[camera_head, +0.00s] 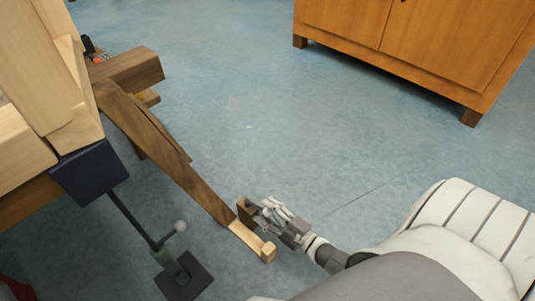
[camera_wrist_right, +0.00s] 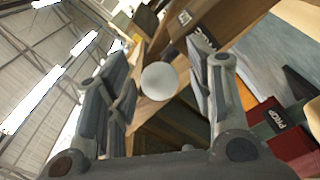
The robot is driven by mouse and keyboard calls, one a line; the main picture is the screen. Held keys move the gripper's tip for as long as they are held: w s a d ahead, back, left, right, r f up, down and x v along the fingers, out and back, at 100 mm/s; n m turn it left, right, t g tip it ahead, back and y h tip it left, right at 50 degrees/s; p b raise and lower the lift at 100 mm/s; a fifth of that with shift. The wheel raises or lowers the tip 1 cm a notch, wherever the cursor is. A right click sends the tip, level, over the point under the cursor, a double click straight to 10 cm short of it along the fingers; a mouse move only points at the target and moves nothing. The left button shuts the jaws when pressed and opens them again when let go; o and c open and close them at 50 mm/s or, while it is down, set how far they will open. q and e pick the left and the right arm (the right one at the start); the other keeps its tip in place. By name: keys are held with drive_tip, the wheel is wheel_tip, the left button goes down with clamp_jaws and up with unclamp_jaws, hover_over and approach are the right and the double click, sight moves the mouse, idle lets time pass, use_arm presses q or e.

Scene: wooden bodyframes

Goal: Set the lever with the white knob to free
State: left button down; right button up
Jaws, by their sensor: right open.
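In the right wrist view the white knob (camera_wrist_right: 159,81) appears between the two spread fingers of the right gripper (camera_wrist_right: 158,90). The fingers are open, and I cannot tell how far beyond them the knob is. My left gripper is out of view.
A long dark wooden beam (camera_head: 165,150) slopes from the wooden frame (camera_head: 50,80) down to a light wooden end piece (camera_head: 250,239) by my right gripper. A wooden cabinet (camera_head: 420,40) stands at the back right. The blue floor between is clear.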

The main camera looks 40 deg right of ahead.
drive_tip(key=v, duration=1.1)
drive_tip(key=shift+s, duration=0.4)
drive_tip(key=shift+f, duration=0.1)
